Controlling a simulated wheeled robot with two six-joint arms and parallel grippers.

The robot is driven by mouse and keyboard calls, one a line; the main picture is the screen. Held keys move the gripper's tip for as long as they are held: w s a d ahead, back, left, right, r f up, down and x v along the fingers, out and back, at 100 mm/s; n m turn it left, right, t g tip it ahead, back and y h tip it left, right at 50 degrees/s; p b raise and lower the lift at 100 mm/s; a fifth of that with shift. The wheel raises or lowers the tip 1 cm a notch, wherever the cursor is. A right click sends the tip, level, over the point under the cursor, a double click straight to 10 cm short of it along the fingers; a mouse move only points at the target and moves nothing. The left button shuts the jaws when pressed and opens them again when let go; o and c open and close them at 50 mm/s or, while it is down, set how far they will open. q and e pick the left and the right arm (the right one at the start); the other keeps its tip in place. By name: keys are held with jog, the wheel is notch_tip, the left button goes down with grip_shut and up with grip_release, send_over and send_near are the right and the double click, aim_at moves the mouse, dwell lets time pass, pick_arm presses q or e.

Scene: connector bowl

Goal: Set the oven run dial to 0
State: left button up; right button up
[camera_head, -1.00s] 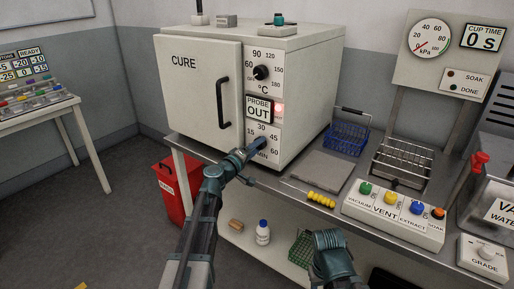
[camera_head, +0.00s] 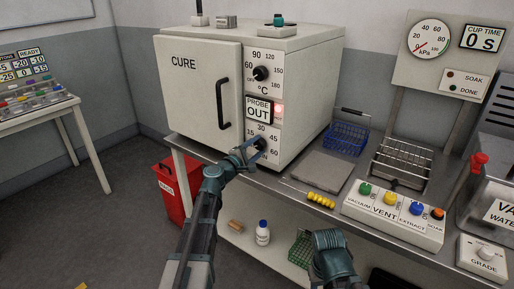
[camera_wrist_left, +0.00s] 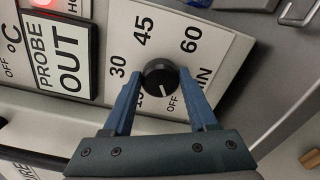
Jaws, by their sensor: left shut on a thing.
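The oven's run dial is a round black knob (camera_head: 261,144) low on the front panel of the white CURE oven (camera_head: 205,85). It also shows in the left wrist view (camera_wrist_left: 160,75), with its white pointer line toward the OFF mark, among the marks 15, 30, 45 and 60. My left gripper (camera_head: 256,147) is at the dial, with one blue finger on each side of it, shut on it; the fingers also show in the left wrist view (camera_wrist_left: 160,88). My right arm shows at the bottom of the head view, but its gripper does not.
A black temperature knob (camera_head: 261,73) and a PROBE OUT display (camera_head: 258,108) with a lit red lamp sit above the dial. The closed door's handle (camera_head: 223,103) is to the left. A grey plate (camera_head: 322,170) and a blue basket (camera_head: 347,136) are on the bench to the right.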

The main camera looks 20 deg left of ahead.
pick_arm(q)
jog(key=shift+n, duration=0.3)
dwell(0.4)
jog(key=o, duration=1.4)
jog(key=shift+c, duration=0.2)
jog(key=v, duration=1.3)
jog(key=shift+s, duration=0.4)
jog(key=shift+a, duration=0.1)
